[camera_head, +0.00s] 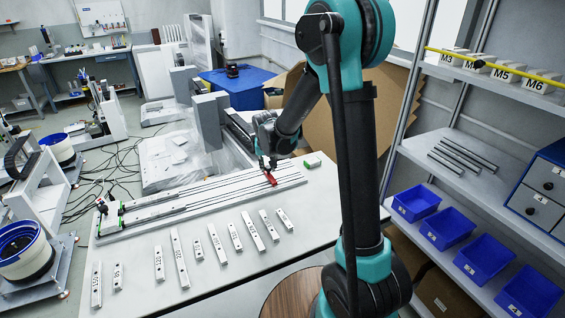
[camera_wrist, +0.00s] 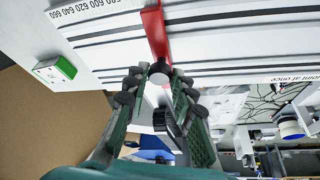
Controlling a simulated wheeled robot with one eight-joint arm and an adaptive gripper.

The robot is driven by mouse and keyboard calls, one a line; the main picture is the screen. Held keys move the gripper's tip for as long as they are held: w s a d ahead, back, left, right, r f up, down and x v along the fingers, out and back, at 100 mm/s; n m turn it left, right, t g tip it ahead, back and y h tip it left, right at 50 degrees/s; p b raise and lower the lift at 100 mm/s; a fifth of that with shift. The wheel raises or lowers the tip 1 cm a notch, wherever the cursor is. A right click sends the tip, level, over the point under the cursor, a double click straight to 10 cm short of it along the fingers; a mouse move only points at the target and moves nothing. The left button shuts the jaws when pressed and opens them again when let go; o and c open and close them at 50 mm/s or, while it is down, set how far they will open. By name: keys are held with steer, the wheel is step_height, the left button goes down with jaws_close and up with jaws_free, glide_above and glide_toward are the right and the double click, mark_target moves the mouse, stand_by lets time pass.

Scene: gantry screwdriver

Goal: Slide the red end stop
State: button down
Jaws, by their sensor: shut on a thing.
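The red end stop (camera_head: 270,178) sits across the slotted rail plate near its right end in the head view. My gripper (camera_head: 264,163) is low over the plate at the end stop. In the wrist view my gripper (camera_wrist: 156,80) has its fingertips on both sides of the knob and is shut on it. The slotted rail plate (camera_head: 200,203) lies along the back of the white table. Number marks show on it in the wrist view.
Several labelled white bars (camera_head: 213,243) lie in a row on the white table (camera_head: 205,275) in front of the plate. A green and white block (camera_head: 312,163) lies beyond the plate's right end. Shelves with blue bins (camera_head: 447,228) stand at right.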

steer(key=shift+s+a, duration=0.25)
steer(key=shift+a, duration=0.45)
steer(key=shift+s+a, duration=0.25)
steer(key=shift+a, duration=0.45)
steer(key=c, duration=1.3)
jaws_free()
steer(key=shift+o, duration=0.2)
steer(key=shift+r, duration=0.15)
steer(key=v, duration=1.1)
steer(key=shift+s+r, duration=0.25)
steer(key=shift+r, duration=0.1)
